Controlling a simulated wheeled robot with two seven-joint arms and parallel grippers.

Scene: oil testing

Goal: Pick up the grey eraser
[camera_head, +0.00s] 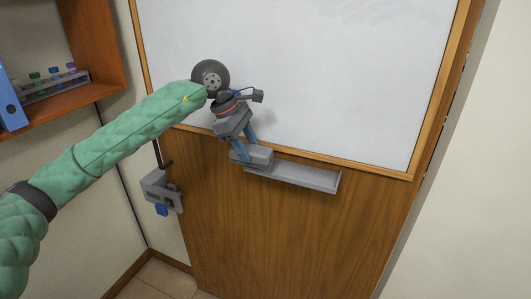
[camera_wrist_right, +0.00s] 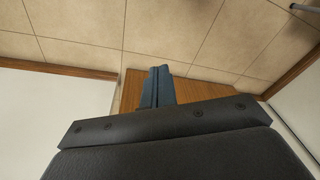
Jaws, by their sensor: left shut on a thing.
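The grey eraser (camera_head: 258,157) is a block at the left end of the grey tray (camera_head: 300,178) under the whiteboard, in the head view. My left gripper (camera_head: 246,148) reaches down to it from above, with its blue fingers on either side of the block. It is shut on the eraser. The eraser still appears to be at the tray; I cannot tell whether it touches it. In the right wrist view my right gripper (camera_wrist_right: 157,84) has its two blue fingers together, with nothing seen between them. It points toward the tiled floor.
The whiteboard (camera_head: 320,70) is on a wooden panel (camera_head: 270,235). A grey fixture with a blue part (camera_head: 160,190) is at the panel's left edge. A wooden shelf (camera_head: 60,107) at upper left holds a blue binder (camera_head: 10,100) and a tube rack (camera_head: 55,87).

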